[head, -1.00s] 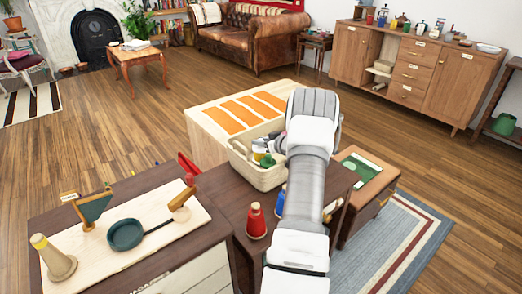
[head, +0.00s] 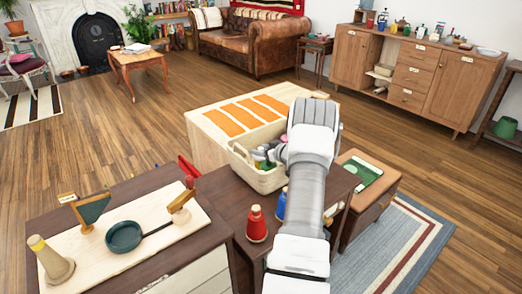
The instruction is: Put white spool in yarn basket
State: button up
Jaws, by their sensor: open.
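The cream woven yarn basket (head: 262,180) stands on the dark brown cabinet in the middle, against the pale wooden block. Several small things lie in it, with white, green and pink parts. A small white thing (head: 261,153) shows among them; I cannot tell whether it is the white spool. My gripper (head: 281,153) is at the right side of the basket, mostly hidden behind my own wrist and open. My arm covers the basket's right end.
A red bottle (head: 256,224) and a blue bottle (head: 281,206) stand on the cabinet in front of the basket. A green pan (head: 124,236) and a pale cone (head: 50,258) are on the board at left. A side table (head: 368,202) is at right.

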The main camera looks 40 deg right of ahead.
jog(key=shift+s+r, duration=0.1)
jog(key=shift+r, duration=0.15)
jog(key=p+v, duration=0.3)
jog(key=v, duration=0.8)
jog(key=shift+s, duration=0.4)
jog(key=shift+a+r, duration=0.1)
